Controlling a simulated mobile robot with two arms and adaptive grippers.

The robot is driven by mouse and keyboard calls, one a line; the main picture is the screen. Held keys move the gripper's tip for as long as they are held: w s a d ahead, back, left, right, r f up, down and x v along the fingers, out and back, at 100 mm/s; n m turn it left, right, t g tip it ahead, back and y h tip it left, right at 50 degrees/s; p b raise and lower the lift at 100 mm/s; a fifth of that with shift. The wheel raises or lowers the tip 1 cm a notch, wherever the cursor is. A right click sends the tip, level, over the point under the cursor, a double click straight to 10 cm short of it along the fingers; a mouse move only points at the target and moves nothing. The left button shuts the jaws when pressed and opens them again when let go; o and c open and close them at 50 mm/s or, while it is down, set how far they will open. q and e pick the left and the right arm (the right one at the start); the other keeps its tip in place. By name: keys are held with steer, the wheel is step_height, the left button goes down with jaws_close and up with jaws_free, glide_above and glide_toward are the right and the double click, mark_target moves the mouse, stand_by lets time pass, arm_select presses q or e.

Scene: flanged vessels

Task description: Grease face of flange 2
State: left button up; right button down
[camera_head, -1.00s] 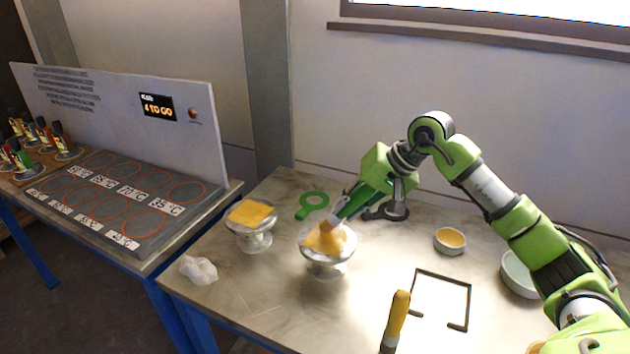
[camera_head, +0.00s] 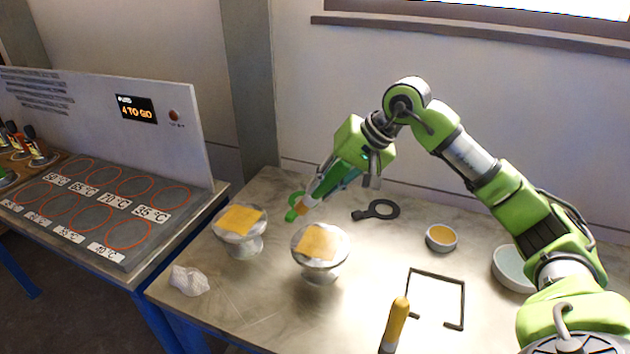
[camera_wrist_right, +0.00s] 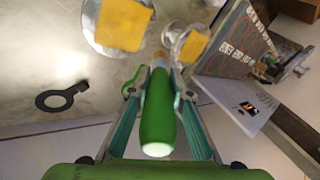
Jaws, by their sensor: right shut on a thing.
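My right gripper (camera_head: 322,190) is shut on a green-handled brush (camera_wrist_right: 157,118). The brush points down and left, its tip behind the gap between two flanged vessels and clear of both. The right vessel (camera_head: 319,272) and the left vessel (camera_head: 242,246) stand upright on the table. Each has a yellow-orange square, on the right flange (camera_head: 318,242) and on the left flange (camera_head: 240,219). Both squares also show in the wrist view. No number is readable, so I cannot tell which is flange 2. A small bowl of yellow paste (camera_head: 441,238) sits to the right. My left gripper is not in view.
A green ring tool (camera_head: 292,215) lies partly hidden behind the brush; a dark ring tool (camera_head: 379,209) lies beside it. Nearer are a black frame (camera_head: 463,300), a yellow-handled tool (camera_head: 397,322), a white bowl (camera_head: 512,268) and a crumpled cloth (camera_head: 188,281). A heater bench (camera_head: 95,205) is left.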

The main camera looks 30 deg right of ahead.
steer(key=shift+r+p, duration=0.4)
steer(key=shift+r, duration=0.8)
